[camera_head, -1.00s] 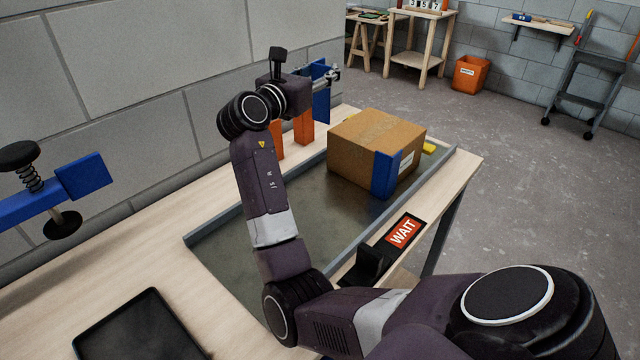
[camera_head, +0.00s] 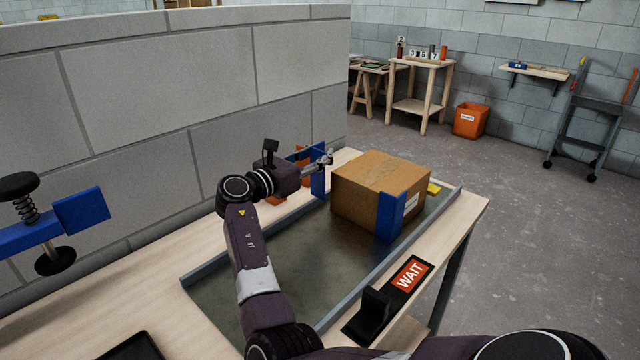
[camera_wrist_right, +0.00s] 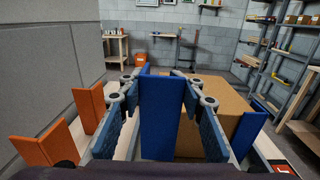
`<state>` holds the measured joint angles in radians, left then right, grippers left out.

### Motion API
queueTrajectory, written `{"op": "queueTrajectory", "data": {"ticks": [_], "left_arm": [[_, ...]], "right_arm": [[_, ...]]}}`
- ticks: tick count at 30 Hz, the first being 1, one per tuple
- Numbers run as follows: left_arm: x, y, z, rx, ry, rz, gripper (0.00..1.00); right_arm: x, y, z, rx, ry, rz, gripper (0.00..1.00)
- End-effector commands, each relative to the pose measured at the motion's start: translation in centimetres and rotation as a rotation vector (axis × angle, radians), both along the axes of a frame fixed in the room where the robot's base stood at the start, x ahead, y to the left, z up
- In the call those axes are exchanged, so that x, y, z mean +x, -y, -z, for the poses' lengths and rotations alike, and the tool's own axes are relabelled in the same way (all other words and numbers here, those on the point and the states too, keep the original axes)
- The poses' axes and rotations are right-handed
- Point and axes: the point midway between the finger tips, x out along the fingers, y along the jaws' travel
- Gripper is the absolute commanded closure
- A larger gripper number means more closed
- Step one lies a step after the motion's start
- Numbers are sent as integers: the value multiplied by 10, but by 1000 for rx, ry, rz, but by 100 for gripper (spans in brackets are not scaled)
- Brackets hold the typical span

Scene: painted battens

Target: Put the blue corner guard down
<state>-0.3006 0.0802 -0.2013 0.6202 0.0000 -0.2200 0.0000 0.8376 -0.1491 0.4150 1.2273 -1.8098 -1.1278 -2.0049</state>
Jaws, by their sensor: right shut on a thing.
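My right gripper (camera_head: 325,161) is shut on a blue corner guard (camera_head: 317,181), held upright just left of the cardboard box (camera_head: 365,200). In the right wrist view the held guard (camera_wrist_right: 161,118) stands between the fingers, with the box (camera_wrist_right: 206,110) behind it to the right. I cannot tell whether the held guard touches the box or the tray. A second blue corner guard (camera_head: 391,214) stands at the box's near corner. My left gripper is not in view.
The box sits in a grey-rimmed tray (camera_head: 240,285) on a wooden bench. Orange guards stand beside the held one, in the right wrist view (camera_wrist_right: 90,107). A WAIT sign (camera_head: 410,275) lies at the front edge. A blue bar (camera_head: 80,210) with black pads is at left.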

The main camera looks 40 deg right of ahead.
Motion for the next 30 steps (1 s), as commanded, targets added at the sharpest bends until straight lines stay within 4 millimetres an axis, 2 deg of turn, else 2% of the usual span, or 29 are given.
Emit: {"op": "queueTrajectory", "data": {"ticks": [1,3,8,16,30], "left_arm": [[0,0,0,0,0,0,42],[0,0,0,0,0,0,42],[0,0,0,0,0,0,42],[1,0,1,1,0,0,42],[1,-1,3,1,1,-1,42]], "right_arm": [[0,0,12,-1,-5,-1,100],[0,0,23,-1,-3,-1,100],[0,0,37,-1,1,0,100],[0,0,74,0,-2,0,100],[0,0,83,-1,1,0,100]]}}
